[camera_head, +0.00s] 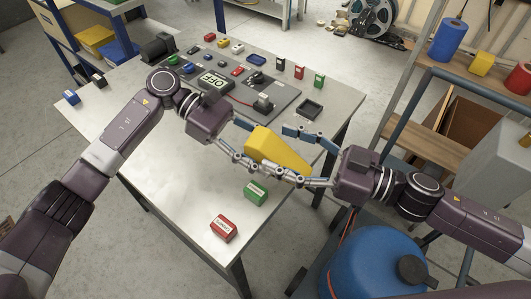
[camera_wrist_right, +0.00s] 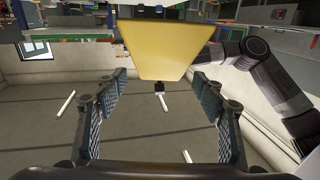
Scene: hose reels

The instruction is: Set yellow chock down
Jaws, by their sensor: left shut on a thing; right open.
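The yellow chock (camera_head: 277,150) is a wedge held in the air over the right part of the table (camera_head: 165,185). My left gripper (camera_head: 250,143) is shut on its left, thicker part. My right gripper (camera_head: 290,154) is open, facing it from the right, with fingers on either side of the chock's tapering right part. In the right wrist view the chock (camera_wrist_right: 155,48) shows as a broad yellow face ahead of the open fingers (camera_wrist_right: 160,90). I cannot tell whether the right fingers touch it.
On the table, a green box (camera_head: 256,193) and a red box (camera_head: 223,228) lie below the grippers. A grey panel with small parts and a black tray (camera_head: 309,109) lie behind. A blue drum (camera_head: 370,265) stands at front right, shelving (camera_head: 455,80) at right. The table's left front is clear.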

